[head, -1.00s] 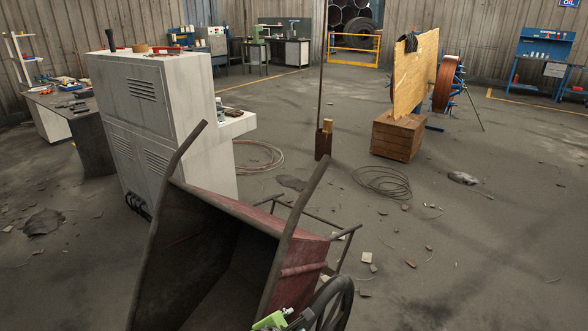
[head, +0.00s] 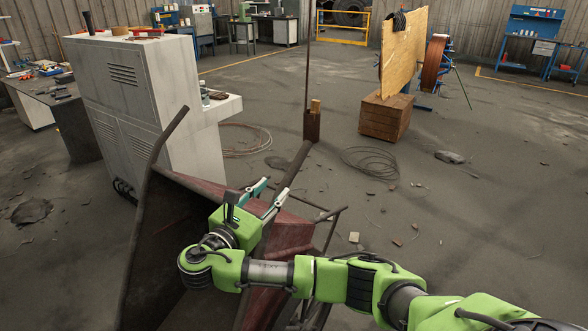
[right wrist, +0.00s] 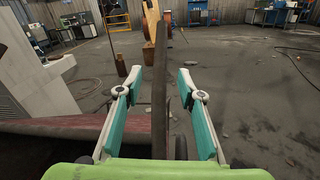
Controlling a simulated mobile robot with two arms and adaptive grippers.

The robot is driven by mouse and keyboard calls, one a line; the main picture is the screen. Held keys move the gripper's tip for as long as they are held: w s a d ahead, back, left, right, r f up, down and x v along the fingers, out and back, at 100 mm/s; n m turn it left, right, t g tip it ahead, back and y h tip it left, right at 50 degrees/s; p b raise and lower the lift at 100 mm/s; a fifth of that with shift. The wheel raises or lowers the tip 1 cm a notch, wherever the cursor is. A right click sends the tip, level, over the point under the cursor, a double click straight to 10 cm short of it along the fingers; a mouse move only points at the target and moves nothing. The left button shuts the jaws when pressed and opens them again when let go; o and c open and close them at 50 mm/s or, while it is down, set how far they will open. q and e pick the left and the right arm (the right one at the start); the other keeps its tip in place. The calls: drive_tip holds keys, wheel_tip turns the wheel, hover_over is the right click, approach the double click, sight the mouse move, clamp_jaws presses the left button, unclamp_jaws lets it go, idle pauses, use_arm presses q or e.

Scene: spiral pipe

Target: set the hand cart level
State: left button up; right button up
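The hand cart (head: 157,230) stands steeply tilted, its dark tray open toward me and its reddish side (head: 290,238) on the right. Its left handle (head: 166,142) and right handle (head: 297,162) point upward. My right gripper (head: 274,188) reaches across the cart at the right handle. In the right wrist view the gripper (right wrist: 158,76) is open, with the dark handle bar (right wrist: 159,105) running between its fingers. Gaps show on both sides of the bar. My right arm hides part of the tray and the wheel. My left gripper is not in view.
A pale cabinet (head: 130,90) stands close behind the cart on the left. A wooden crate (head: 385,116) with an upright board is farther back. Coiled wire (head: 370,162) and small debris lie on the floor. The floor to the right is mostly open.

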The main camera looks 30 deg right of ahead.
sight(291, 172)
drive_tip(key=p+x, duration=0.2)
drive_tip(key=x, duration=0.9)
drive_tip(key=shift+s+d, duration=0.1)
drive_tip(key=shift+d, duration=0.1)
drive_tip(key=shift+w+d+f, duration=0.15)
drive_tip(key=shift+w+d, duration=0.25)
drive_tip(key=shift+d, duration=0.2)
clamp_jaws()
